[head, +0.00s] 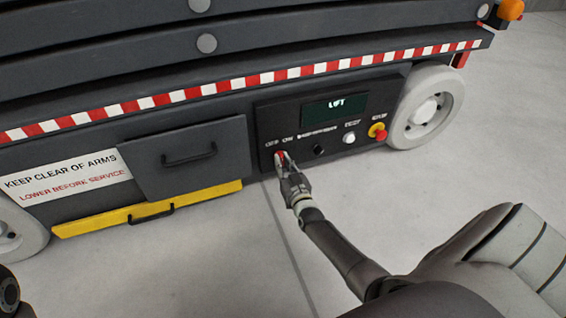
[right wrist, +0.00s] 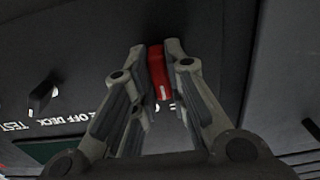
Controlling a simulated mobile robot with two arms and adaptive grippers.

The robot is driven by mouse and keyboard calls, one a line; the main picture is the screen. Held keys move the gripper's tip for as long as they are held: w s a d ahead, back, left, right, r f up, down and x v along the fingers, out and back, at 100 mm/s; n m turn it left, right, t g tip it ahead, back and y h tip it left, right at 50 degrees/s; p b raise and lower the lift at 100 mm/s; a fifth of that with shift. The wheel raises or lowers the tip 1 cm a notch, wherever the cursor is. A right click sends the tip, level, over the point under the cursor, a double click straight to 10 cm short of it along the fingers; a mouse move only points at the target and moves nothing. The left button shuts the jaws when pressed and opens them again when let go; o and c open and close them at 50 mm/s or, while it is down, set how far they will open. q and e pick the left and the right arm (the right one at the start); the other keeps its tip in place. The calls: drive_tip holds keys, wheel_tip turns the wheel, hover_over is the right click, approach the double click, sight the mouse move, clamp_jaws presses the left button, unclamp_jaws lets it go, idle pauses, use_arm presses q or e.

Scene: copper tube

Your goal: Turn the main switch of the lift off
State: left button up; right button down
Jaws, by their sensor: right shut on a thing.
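The lift's control panel (head: 335,120) is a dark plate low on the side of the lift, with a lit display (head: 335,108) reading "LIFT". The red main switch (head: 281,155) is at the panel's left end, under "OFF" and "ON" lettering. My right gripper (head: 284,163) is at this switch and mostly covers it. In the right wrist view the red switch handle (right wrist: 158,72) sits between the two fingertips of my right gripper (right wrist: 159,50), which is shut on it. The switch's exact setting cannot be told. My left gripper is not clearly in view.
Right of the switch are a black knob (head: 319,150), a white button (head: 349,137) and a red emergency button (head: 377,131) on yellow. A grey drawer (head: 190,160) and yellow tray (head: 100,221) are to the left. A white wheel (head: 427,107) stands right. Floor in front is clear.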

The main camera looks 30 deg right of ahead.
drive_tip(key=c, duration=1.4)
unclamp_jaws()
drive_tip(key=shift+c, duration=0.2)
drive_tip(key=v, duration=1.2)
